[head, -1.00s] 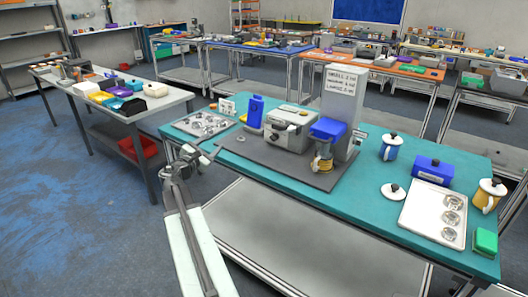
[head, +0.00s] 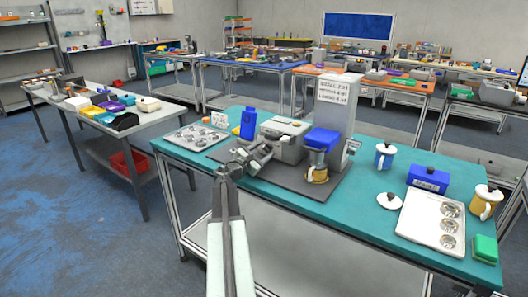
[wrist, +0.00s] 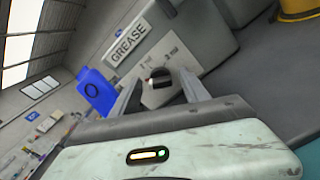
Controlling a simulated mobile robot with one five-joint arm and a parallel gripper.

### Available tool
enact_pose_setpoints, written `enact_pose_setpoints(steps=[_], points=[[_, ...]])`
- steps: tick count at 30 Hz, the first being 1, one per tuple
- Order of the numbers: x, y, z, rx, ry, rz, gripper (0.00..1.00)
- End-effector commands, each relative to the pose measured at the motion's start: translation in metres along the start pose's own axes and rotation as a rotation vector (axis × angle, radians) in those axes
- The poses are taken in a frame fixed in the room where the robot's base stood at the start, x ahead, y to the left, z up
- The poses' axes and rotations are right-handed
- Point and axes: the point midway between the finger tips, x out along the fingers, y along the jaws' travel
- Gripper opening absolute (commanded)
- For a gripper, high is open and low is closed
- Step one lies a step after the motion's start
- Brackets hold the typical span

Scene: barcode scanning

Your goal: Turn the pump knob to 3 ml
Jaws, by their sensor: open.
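The pump is a grey box marked GREASE (wrist: 128,42), standing on a dark grey mat on the teal table; it also shows in the head view (head: 288,147). My gripper (wrist: 160,90) is open, with one finger on each side of the knob in the wrist view. Whether the fingers touch the knob I cannot tell. In the head view my gripper (head: 250,158) is at the box's front left, and the knob is hidden.
A blue bottle (head: 248,124) is to the left. A metal tray (head: 196,137) lies at far left, another tray (head: 415,222) at right with mugs around it.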

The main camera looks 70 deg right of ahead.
Motion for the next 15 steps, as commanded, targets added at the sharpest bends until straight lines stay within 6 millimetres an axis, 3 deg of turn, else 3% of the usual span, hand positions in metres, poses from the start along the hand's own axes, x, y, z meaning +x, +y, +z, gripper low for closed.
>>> enact_pose_setpoints(steps=[7,12,15], points=[[0.0023,-0.0004,0.0002,0.000,0.000,0.000,0.51],[0.0021,-0.0004,0.0002,0.000,0.000,0.000,0.03],[0.0021,-0.0005,0.0001,0.005,0.000,-0.001,0.00]])
